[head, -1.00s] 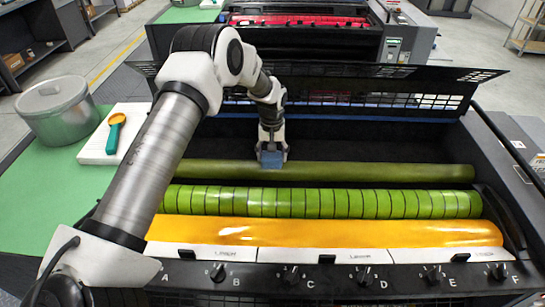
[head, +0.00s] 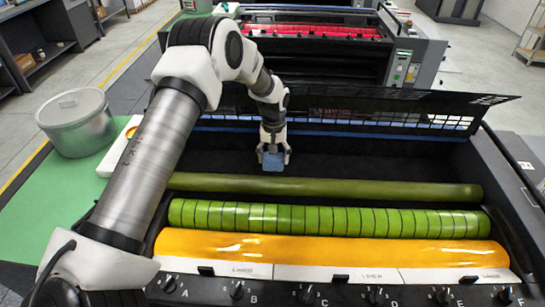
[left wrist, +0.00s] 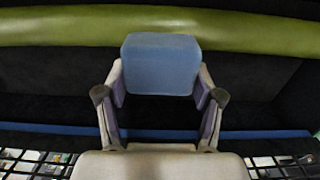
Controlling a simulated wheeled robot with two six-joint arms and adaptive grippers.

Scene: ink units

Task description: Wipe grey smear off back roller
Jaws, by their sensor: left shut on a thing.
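The back roller (head: 320,188) is a plain dark olive-green bar across the ink unit; it also shows in the left wrist view (left wrist: 60,28). I can make out no grey smear on its visible surface. My left gripper (head: 273,160) is shut on a blue block-like pad (head: 272,162), which also shows in the left wrist view (left wrist: 160,62). In the head view the pad appears just behind the back roller, over the dark trough, with a small gap between them. My right gripper is in neither view.
In front lie a ringed bright green roller (head: 330,219) and an orange roller (head: 330,247), then a panel with lettered knobs. A raised grille guard (head: 380,108) stands behind. A metal tin (head: 78,122) and a white pad (head: 118,150) sit on the green surface at left.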

